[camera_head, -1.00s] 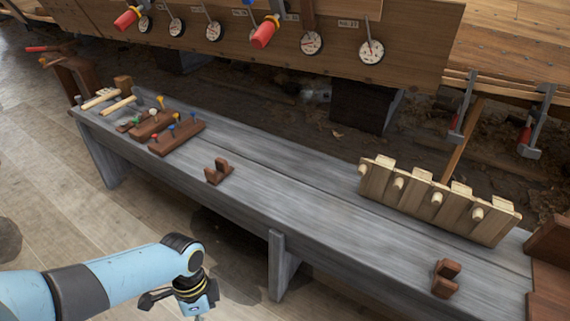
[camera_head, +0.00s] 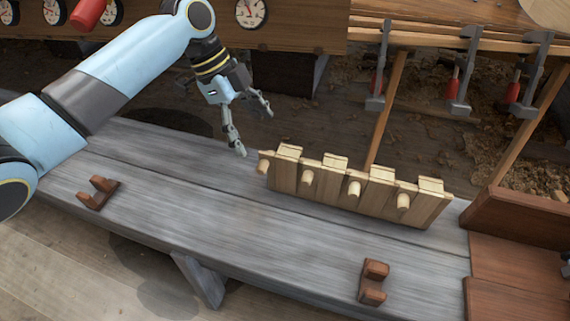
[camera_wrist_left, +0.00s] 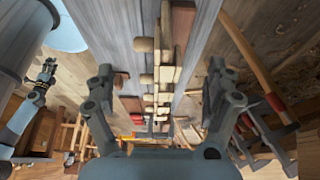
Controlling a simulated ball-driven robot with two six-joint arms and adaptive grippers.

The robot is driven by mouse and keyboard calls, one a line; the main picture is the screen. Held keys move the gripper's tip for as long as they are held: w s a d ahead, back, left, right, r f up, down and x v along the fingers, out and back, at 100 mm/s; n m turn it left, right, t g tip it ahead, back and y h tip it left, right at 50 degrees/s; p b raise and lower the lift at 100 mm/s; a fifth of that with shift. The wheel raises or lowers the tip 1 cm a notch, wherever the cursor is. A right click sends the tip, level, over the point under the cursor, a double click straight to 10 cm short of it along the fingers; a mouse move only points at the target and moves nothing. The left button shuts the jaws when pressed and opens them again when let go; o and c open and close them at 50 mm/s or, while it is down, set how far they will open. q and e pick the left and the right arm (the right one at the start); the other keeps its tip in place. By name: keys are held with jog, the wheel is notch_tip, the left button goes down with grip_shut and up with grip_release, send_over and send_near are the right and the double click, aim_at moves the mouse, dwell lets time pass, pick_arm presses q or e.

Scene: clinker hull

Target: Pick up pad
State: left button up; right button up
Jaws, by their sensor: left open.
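No piece can be singled out as the pad. The likeliest pieces are the pale wooden blocks on the peg rack (camera_head: 330,190), a board with several round pegs standing on the grey bench. My left gripper (camera_head: 254,130) is open and empty, its fingers pointing down just above and behind the rack's left end. In the left wrist view the rack (camera_wrist_left: 164,75) runs away between the two open fingers, apart from them. A blue arm with a small dark gripper (camera_wrist_left: 45,76), apparently my right one, shows at the left of that view; its jaws are too small to read.
The grey bench (camera_head: 235,225) has clear room in front of the rack. Brown wooden cradles stand on it at left (camera_head: 97,193) and front right (camera_head: 373,282). A reddish-brown box (camera_head: 520,220) is at the right end. Clamps (camera_head: 465,75) hang from the hull behind.

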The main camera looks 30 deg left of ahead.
aim_at(264, 154)
pick_arm(q)
jog(key=x, duration=0.2)
jog(key=b+x, duration=0.1)
jog(key=x, duration=0.2)
jog(key=b+x, duration=0.1)
jog(key=x, duration=0.2)
jog(key=shift+s+d, duration=0.3)
jog(key=shift+d, duration=0.05)
jog(key=shift+f+b, duration=0.2)
jog(key=shift+b, duration=0.1)
jog(key=shift+r, duration=0.1)
jog(key=c, duration=0.9)
jog(key=shift+c, duration=0.4)
pick_arm(e)
jog(key=shift+w+f, duration=0.35)
jog(key=shift+f, duration=0.25)
jog(key=shift+w+f, duration=0.3)
jog(key=shift+f, duration=0.3)
